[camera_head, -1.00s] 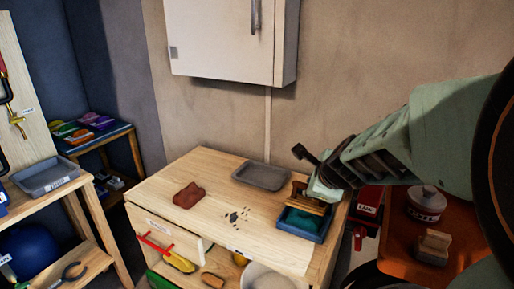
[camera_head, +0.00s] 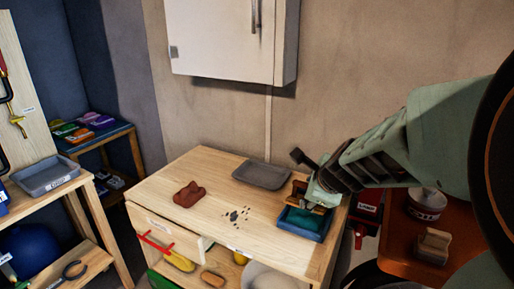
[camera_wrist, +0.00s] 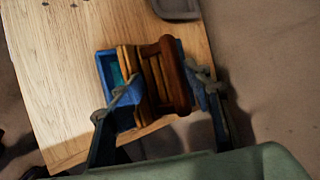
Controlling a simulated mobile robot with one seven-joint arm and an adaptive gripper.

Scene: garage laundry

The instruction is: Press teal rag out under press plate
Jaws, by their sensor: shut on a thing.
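The teal rag (camera_head: 302,219) lies in a blue tray (camera_head: 308,236) at the right end of the wooden bench; a strip of the rag also shows in the wrist view (camera_wrist: 115,72). The brown wooden press plate (camera_head: 298,192) is at the tray's far side. In the wrist view, the slatted wooden press plate (camera_wrist: 155,75) sits between my fingers. My gripper (camera_wrist: 163,84) is shut on it, beside and partly over the tray. Whether the plate touches the rag is hidden.
A red-brown cloth (camera_head: 189,194), dark crumbs (camera_head: 235,215) and a grey tray (camera_head: 262,174) are on the bench. A drawer (camera_head: 165,235) stands at its front. An orange surface (camera_head: 440,222) with a tin (camera_head: 427,205) lies right. A white cabinet (camera_head: 225,40) hangs above.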

